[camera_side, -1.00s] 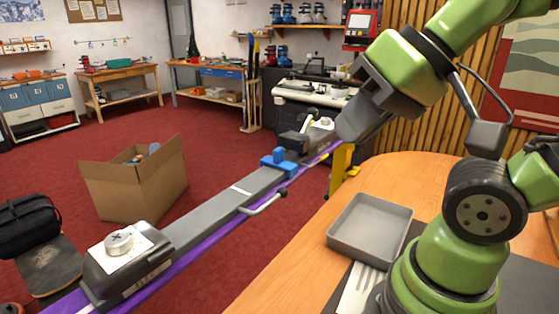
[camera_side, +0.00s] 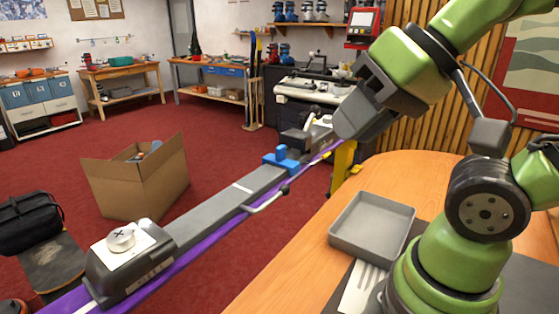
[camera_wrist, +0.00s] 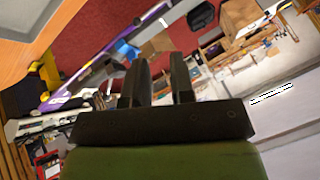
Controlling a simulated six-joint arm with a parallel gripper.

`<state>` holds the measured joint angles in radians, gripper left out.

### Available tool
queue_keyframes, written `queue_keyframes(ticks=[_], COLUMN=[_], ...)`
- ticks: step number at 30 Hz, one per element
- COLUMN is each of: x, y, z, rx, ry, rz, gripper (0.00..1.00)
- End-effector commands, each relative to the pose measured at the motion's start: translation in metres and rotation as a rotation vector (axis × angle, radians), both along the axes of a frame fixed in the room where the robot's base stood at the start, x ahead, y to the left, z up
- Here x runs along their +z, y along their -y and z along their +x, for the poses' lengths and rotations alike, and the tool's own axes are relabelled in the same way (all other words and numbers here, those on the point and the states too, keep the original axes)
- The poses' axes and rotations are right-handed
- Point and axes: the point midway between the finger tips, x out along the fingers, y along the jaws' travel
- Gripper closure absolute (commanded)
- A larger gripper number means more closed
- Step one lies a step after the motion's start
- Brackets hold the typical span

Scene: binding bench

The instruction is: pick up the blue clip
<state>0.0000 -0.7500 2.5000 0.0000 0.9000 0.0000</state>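The blue clip (camera_side: 283,158) sits on the long grey rail on the purple ski, toward its far end, in the side view. It has a flat base and a small upright block. It also shows in the wrist view (camera_wrist: 125,49), left of my fingertips and beyond them. My gripper (camera_side: 347,128) is up and to the right of the clip in the side view, clear of it. In the wrist view my two dark fingers (camera_wrist: 159,64) stand apart with a gap between them and nothing held. The fingers are hard to make out in the side view.
The grey binding toe piece (camera_side: 130,262) and a dark heel piece (camera_side: 300,138) stand on the ski at either side of the clip. A metal brake arm (camera_side: 266,203) sticks out beside the rail. A grey tray (camera_side: 341,243) lies on the wooden bench. A cardboard box (camera_side: 140,185) stands on the floor behind.

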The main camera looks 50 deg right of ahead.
Motion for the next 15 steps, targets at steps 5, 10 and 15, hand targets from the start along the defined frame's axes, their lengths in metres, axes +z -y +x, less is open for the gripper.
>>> queue_keyframes(ticks=[5, 10, 15], x=[0.000, 0.001, 0.011], y=[0.000, 0.000, 0.006], z=[0.000, 0.001, 0.019], rx=[0.000, 0.001, 0.035], ry=[0.000, -0.002, -0.062], rz=[0.000, -0.002, -0.051], gripper=[0.62, 0.62, 0.62])
